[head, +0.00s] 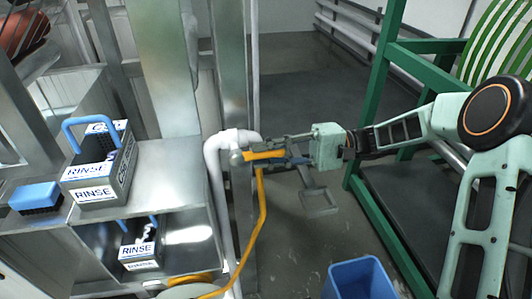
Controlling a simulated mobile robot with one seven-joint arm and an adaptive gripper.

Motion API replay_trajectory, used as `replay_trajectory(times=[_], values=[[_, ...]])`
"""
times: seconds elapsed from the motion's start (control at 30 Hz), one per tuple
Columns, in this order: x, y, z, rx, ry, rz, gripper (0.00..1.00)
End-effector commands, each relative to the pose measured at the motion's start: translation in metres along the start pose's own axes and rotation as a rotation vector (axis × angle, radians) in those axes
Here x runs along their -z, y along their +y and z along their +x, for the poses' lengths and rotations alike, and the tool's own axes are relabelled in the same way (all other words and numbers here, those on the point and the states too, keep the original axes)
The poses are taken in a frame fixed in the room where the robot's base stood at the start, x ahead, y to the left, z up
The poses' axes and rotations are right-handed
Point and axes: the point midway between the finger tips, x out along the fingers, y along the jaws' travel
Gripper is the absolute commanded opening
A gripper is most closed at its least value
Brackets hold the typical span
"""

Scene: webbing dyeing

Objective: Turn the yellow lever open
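The yellow lever (263,155) sits at a valve on the white pipe (217,165), near the middle of the head view. It lies roughly level, pointing right from the valve. My gripper (282,150) reaches in from the right, with its fingertips at the lever's right end. One finger shows above the lever's line and one below. The fingers overlap the lever in this view, so I cannot tell whether they touch or clasp it. A yellow hose (262,215) hangs down from beneath the valve.
A metal bench (165,160) at left holds a box labelled RINSE (97,180) and a blue brush (36,197). Another labelled box (140,245) stands on its lower shelf. A blue bin (362,280) is on the floor below. A green frame (366,100) stands behind my arm at right.

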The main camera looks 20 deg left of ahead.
Motion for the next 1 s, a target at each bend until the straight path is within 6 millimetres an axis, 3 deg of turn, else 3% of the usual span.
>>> replay_trajectory(times=[0.1, 0.47, 1.0], values=[[0.0, 0.0, 0.0, 0.0, 0.001, 0.0, 0.33], [0.001, -0.001, -0.008, 0.002, 0.004, -0.002, 0.33], [0.001, 0.0, -0.107, 0.001, 0.003, -0.002, 0.33]])
